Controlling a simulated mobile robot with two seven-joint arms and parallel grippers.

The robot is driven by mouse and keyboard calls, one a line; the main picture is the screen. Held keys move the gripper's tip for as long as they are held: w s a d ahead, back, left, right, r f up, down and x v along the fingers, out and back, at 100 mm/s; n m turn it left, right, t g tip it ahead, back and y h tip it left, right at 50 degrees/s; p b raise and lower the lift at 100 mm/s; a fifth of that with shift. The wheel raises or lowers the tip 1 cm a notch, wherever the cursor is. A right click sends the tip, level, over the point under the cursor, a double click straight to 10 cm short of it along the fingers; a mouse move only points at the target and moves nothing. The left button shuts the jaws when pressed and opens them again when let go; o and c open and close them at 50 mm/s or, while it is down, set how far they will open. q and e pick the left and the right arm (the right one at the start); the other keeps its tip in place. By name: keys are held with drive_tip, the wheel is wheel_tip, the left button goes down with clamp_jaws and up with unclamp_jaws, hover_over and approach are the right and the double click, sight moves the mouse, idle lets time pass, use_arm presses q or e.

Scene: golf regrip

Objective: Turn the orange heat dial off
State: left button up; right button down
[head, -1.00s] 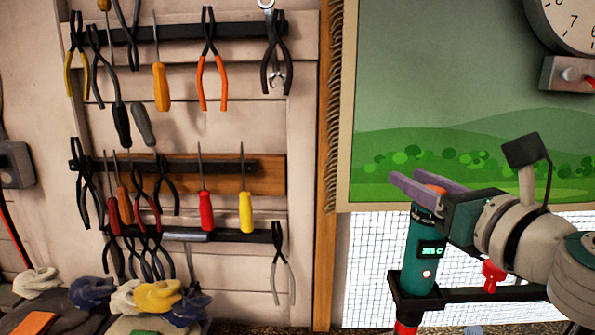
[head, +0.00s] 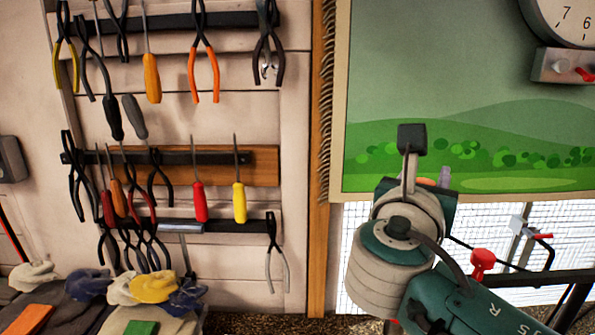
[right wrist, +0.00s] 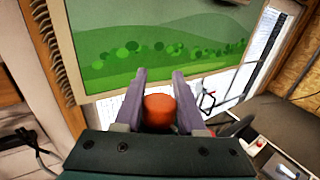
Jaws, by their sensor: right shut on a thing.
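The orange heat dial (right wrist: 159,110) shows as a round knob between the two purple fingers of my right gripper (right wrist: 159,80) in the right wrist view. The gripper is shut on it, one finger on each side. In the head view my right gripper (head: 434,183) points away from the camera and is mostly hidden behind its own wrist. Only a sliver of the orange dial (head: 425,182) shows there. The teal heat tool below the dial, with its readout, is hidden behind my right arm. My left gripper is not in view.
A red clamp (head: 482,263) and dark bar (head: 540,279) are close to my right arm. A green landscape picture (head: 460,110) hangs behind. Tool racks (head: 180,157) fill the left wall, with gloves (head: 155,287) below. A clock (head: 566,18) is at the upper right.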

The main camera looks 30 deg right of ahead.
drive_tip(key=m+g, duration=0.1)
drive_tip(key=m+g+h+b, duration=0.1)
drive_tip(key=shift+s+d+f+g, duration=0.1)
drive_tip(key=shift+f+g, duration=0.1)
drive_tip(key=shift+g, duration=0.2)
drive_tip(key=shift+s+r+m+g+y+b, duration=0.1)
drive_tip(key=shift+s+m+g+b, duration=0.35)
drive_tip(key=shift+m+g+b, duration=1.8)
drive_tip(key=shift+s+r+m+g+y+b, duration=0.1)
drive_tip(key=shift+s+m+g+b, duration=0.65)
drive_tip(key=shift+g+b, duration=2.55)
drive_tip(key=shift+s+m+g+y+b, duration=0.15)
drive_tip(key=shift+m+g+b, duration=1.75)
drive_tip(key=shift+b, duration=1.8)
drive_tip(key=shift+c, duration=2.4)
unclamp_jaws()
